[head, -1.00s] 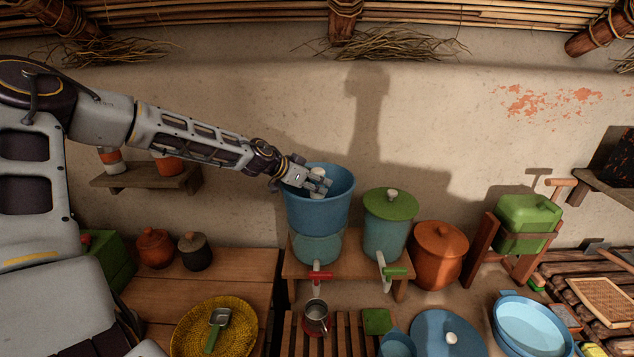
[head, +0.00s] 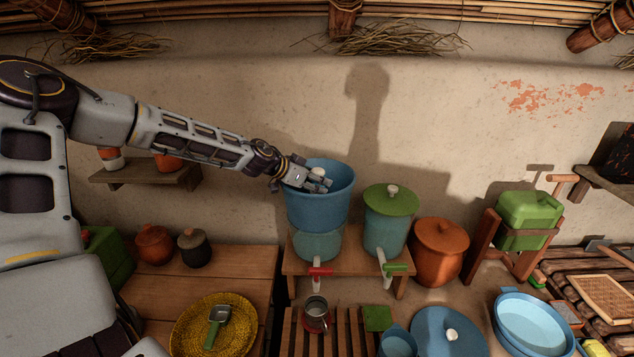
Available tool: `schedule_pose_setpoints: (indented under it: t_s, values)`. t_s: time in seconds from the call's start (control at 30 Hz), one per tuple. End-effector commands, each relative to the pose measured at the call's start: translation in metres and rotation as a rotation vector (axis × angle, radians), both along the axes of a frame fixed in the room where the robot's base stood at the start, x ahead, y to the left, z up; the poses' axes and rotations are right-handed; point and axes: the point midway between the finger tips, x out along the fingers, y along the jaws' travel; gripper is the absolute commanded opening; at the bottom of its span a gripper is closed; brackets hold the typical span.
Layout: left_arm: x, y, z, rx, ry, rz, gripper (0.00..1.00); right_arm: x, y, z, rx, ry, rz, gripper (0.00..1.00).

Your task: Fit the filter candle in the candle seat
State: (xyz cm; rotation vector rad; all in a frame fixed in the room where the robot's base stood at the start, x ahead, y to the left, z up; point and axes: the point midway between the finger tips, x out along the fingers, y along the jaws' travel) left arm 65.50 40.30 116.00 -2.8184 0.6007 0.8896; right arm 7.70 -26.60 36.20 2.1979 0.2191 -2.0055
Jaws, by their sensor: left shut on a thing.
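The white filter candle (head: 318,172) shows as a pale top at the mouth of the blue upper bucket (head: 318,213). My left gripper (head: 320,183) is shut on it, with its fingers just inside the bucket's rim. The candle's lower part and the candle seat are hidden by the bucket wall and the fingers. I cannot tell whether the candle touches the seat. The bucket stands on a translucent blue lower container (head: 318,246) with a red-handled tap (head: 319,272). My right gripper is not in view.
A second blue container with a green lid (head: 390,203) stands just to the right on the same wooden stand. An orange clay pot (head: 438,262) is beyond it. A metal cup (head: 316,308) sits below the red tap. The wall is close behind.

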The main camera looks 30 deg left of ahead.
Motion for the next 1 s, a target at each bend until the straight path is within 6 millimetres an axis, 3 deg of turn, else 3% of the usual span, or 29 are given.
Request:
schedule_pose_setpoints:
  t_s: [0.7,0.73,0.9,1.0]
  values:
    - [0.000,0.000,-0.011,0.000,0.000,0.000,0.09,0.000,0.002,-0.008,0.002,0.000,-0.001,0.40]
    - [0.000,0.000,-0.011,0.001,0.000,-0.001,0.44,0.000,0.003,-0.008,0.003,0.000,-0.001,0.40]
    - [0.000,0.000,-0.012,0.000,0.001,-0.001,0.65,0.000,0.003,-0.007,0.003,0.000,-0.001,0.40]
    - [-0.001,0.000,-0.012,0.000,0.002,-0.001,0.66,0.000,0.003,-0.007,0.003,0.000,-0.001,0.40]
